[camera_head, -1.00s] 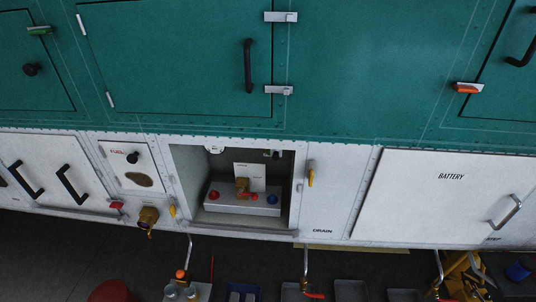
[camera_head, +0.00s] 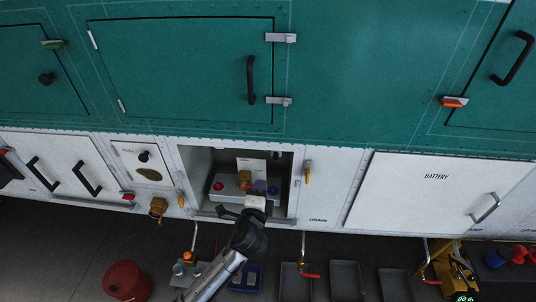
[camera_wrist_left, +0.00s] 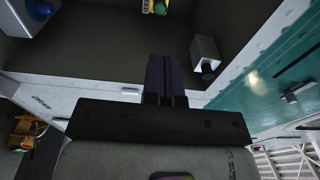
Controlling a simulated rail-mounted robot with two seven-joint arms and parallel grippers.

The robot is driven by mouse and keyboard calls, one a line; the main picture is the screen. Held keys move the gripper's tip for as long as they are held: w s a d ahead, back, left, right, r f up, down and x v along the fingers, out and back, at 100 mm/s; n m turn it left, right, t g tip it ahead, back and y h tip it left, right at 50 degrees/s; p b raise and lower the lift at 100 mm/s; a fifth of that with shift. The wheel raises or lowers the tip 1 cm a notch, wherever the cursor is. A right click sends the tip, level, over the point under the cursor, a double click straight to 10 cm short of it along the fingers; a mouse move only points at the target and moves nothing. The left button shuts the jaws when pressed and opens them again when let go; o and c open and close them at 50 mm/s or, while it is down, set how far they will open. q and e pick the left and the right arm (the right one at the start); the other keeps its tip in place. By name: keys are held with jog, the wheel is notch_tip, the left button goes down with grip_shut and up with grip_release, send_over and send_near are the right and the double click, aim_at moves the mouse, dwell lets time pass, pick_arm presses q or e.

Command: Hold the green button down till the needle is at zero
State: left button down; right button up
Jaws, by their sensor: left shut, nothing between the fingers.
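My left gripper (camera_head: 260,188) reaches up from below into the open recess in the white lower panel. It is shut and empty; its dark fingers (camera_wrist_left: 165,75) also show in the left wrist view. In the recess are a grey box (camera_head: 232,180), a red knob (camera_head: 218,186), a blue knob (camera_head: 273,190) and a brass fitting (camera_head: 244,174), part hidden by the gripper. A small yellow and green piece (camera_wrist_left: 160,7) shows at the top edge of the wrist view; I cannot tell whether it is the green button. I cannot make out a needle. My right gripper is not in view.
The recess walls and lower lip (camera_head: 205,214) close around the gripper. The battery door (camera_head: 400,190) is shut at the right. Below are a red bucket (camera_head: 126,281), grey trays (camera_head: 345,280) and a yellow stand (camera_head: 456,272).

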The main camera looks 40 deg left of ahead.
pick_arm(q)
jog(key=x, duration=1.4)
jog(key=shift+w+a+f+b, duration=0.35)
jog(key=shift+w+a+b, duration=0.25)
jog(key=shift+a+b, duration=0.05)
dwell(2.0)
jog(key=shift+r, duration=0.1)
dwell(0.4)
